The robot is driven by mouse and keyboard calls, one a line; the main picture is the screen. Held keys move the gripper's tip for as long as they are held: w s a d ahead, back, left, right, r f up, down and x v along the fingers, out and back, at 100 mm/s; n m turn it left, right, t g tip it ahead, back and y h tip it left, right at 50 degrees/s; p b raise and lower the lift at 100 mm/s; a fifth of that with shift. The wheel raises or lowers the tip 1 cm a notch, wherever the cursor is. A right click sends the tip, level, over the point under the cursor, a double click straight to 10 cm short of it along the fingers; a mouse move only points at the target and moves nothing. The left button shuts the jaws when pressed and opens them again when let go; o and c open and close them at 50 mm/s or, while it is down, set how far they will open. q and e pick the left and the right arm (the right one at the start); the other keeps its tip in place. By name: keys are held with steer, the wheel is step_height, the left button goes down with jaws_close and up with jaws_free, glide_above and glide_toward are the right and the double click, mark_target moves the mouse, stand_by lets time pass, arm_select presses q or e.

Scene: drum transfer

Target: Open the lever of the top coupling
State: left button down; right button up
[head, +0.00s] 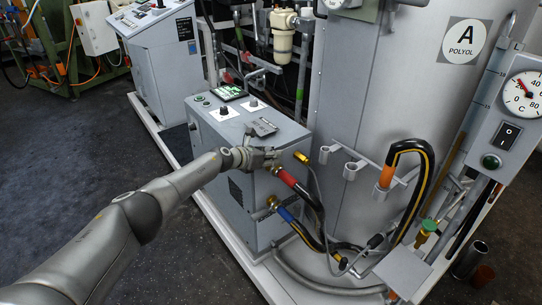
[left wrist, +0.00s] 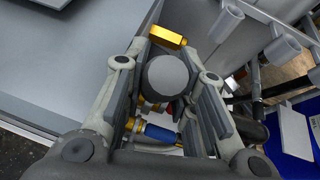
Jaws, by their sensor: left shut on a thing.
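The top coupling (head: 287,178), with a red band and a black hose, is on the right face of the grey cabinet. My left gripper (head: 270,158) is at its upper left. In the left wrist view, the left gripper (left wrist: 168,88) is closed around a round grey piece (left wrist: 168,78), which appears to be the end of the top coupling's lever. The rest of the lever is hidden by the fingers. The lower coupling (head: 285,214) has a blue band, which also shows in the left wrist view (left wrist: 160,133). My right gripper is not in view.
A brass fitting (head: 302,157) sticks out just right of my left gripper. The grey cabinet (head: 225,165) stands beside the large tank (head: 375,90). Empty hose holders (head: 350,168) and a hose with an orange end (head: 388,176) are to the right. The floor at left is clear.

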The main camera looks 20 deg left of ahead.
arm_select(q)
steer(key=c, duration=1.5)
jaws_free()
steer(key=shift+d, duration=0.2)
steer(key=shift+o, duration=0.2)
steer(key=shift+a, duration=0.2)
steer(key=shift+s+a+r, duration=0.1)
steer(key=shift+a+r, duration=0.05)
steer(key=shift+s+a+r, duration=0.25)
steer(key=shift+s+r, duration=0.05)
steer(key=shift+s, duration=0.1)
steer(key=shift+s+a+r, duration=0.15)
steer(key=shift+s+a, duration=0.1)
steer(key=shift+s, duration=0.3)
steer(key=v, duration=0.9)
steer(key=shift+d, duration=0.2)
steer(key=shift+s, duration=0.1)
